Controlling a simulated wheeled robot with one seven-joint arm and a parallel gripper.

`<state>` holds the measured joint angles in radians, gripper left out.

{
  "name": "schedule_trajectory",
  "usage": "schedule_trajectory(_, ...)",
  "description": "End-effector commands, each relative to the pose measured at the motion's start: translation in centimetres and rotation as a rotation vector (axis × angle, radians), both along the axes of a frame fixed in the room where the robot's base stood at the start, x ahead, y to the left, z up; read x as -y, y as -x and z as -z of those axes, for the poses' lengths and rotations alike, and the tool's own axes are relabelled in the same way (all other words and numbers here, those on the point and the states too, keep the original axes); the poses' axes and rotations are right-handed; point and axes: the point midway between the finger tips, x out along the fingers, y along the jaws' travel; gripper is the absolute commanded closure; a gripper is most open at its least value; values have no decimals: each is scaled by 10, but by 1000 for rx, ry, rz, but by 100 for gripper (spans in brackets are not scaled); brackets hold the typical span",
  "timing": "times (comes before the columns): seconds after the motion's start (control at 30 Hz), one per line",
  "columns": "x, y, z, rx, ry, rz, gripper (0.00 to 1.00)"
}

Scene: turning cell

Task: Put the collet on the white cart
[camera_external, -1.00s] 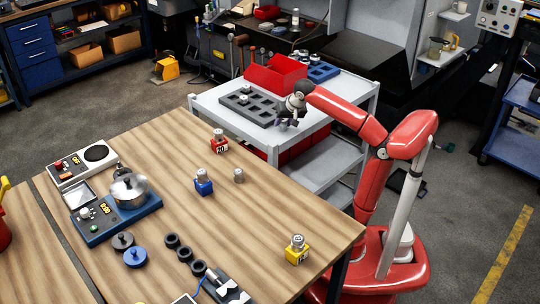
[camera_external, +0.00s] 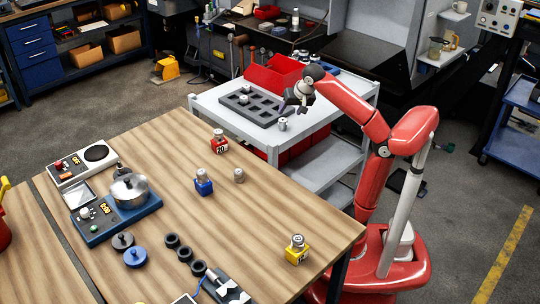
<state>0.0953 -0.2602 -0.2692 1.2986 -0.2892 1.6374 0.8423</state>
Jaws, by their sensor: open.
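A small silver collet (camera_external: 283,124) stands on the bare top of the white cart (camera_external: 225,123), near the cart's front edge and just right of the dark grey holder. My gripper (camera_external: 287,109) is open and empty, a little above the collet and apart from it. Its fingers are small and dark in this view. Another small silver collet-like piece (camera_external: 239,175) stands loose on the wooden table.
The dark holder (camera_external: 262,119) with square pockets and a red bin (camera_external: 268,78) stand on the cart. Red (camera_external: 219,146), blue (camera_external: 203,187) and yellow (camera_external: 297,254) blocks with silver tops stand on the table, along with a pot (camera_external: 129,190).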

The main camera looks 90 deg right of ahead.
Motion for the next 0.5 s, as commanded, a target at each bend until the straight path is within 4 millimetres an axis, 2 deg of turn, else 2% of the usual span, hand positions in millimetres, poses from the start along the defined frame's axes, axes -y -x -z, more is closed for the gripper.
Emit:
schedule_trajectory(0.03,-3,3,-11,1,2,0,41)
schedule_trajectory(0.2,-11,10,-30,0,0,0,41)
schedule_trajectory(0.5,-15,13,-35,-2,0,-1,41)
